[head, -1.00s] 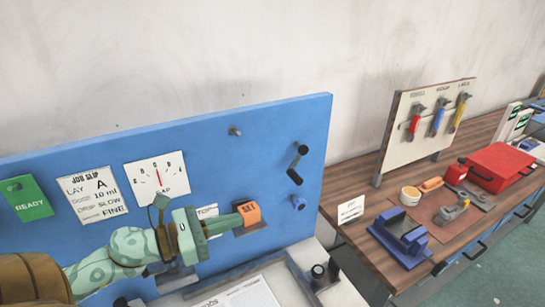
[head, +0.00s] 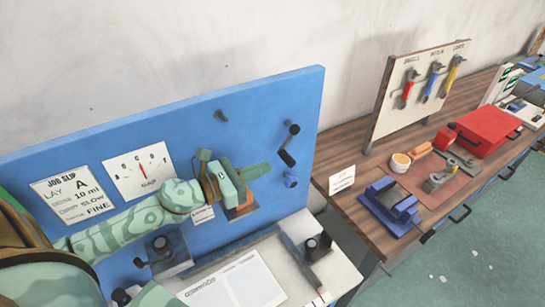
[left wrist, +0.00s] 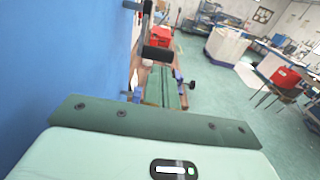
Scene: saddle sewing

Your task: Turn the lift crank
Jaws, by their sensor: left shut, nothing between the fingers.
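In the left wrist view the shut fingers (left wrist: 161,86) point at the handle. My right gripper is not in view.
An orange block (head: 240,207) is partly hidden behind my left gripper. A job slip (head: 68,193) and gauge card (head: 140,172) are on the panel. A wooden bench (head: 345,205) with tools stands to the right.

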